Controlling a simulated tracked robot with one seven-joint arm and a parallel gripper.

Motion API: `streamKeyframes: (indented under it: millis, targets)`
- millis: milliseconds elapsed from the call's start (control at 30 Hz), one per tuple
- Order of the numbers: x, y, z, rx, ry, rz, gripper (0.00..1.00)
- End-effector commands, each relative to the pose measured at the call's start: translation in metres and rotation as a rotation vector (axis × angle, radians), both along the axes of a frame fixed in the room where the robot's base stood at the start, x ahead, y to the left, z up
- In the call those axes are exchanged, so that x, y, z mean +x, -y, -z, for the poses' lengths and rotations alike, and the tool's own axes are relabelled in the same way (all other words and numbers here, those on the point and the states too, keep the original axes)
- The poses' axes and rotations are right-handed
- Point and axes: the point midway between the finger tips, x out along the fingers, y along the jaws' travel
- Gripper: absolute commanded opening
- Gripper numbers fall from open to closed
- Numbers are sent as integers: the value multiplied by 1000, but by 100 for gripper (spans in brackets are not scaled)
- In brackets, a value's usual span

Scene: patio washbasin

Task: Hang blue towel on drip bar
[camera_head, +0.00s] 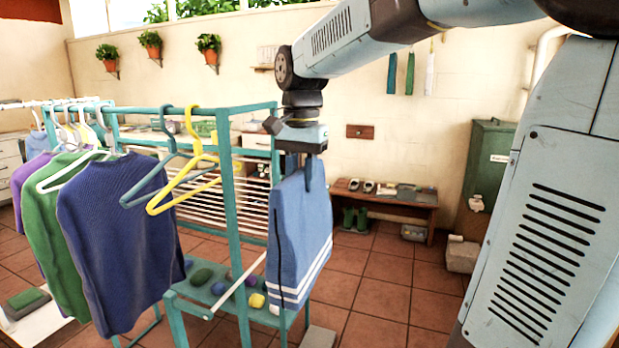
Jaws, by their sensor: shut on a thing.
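The blue towel (296,232), with white stripes near its lower edge, hangs down from my gripper (306,165). My gripper is shut on the towel's top, and the fingertips are partly hidden by the cloth. The towel hangs just right of the teal rack frame (229,200); I cannot tell if it touches the frame. A thin white bar (240,280) slants up at the rack's near lower side toward the towel's left edge. It may be the drip bar. Its far end is close to or behind the towel.
A blue sweater (115,235) and a green one (52,215) hang at left. Empty blue (152,185) and yellow (190,180) hangers hang from the rack. Below is a teal shelf (190,310) with coloured lumps. A wooden bench (408,200) and green cabinet (490,160) stand behind.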

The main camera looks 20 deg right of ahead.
Motion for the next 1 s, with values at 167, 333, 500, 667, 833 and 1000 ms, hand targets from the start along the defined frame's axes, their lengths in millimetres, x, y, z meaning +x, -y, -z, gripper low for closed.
streamKeyframes:
  millis: [167, 333, 500, 667, 833, 1000]
  targets:
    - [15, -19, 2, 2, 1, 0, 0]
    - [29, -38, 4, 3, 2, 2, 0]
    - [44, -57, 6, 5, 2, 4, 0]
    - [56, -73, 8, 5, 3, 6, 0]
    - [64, -83, 9, 6, 5, 9, 0]
    - [68, -88, 9, 6, 5, 8, 0]
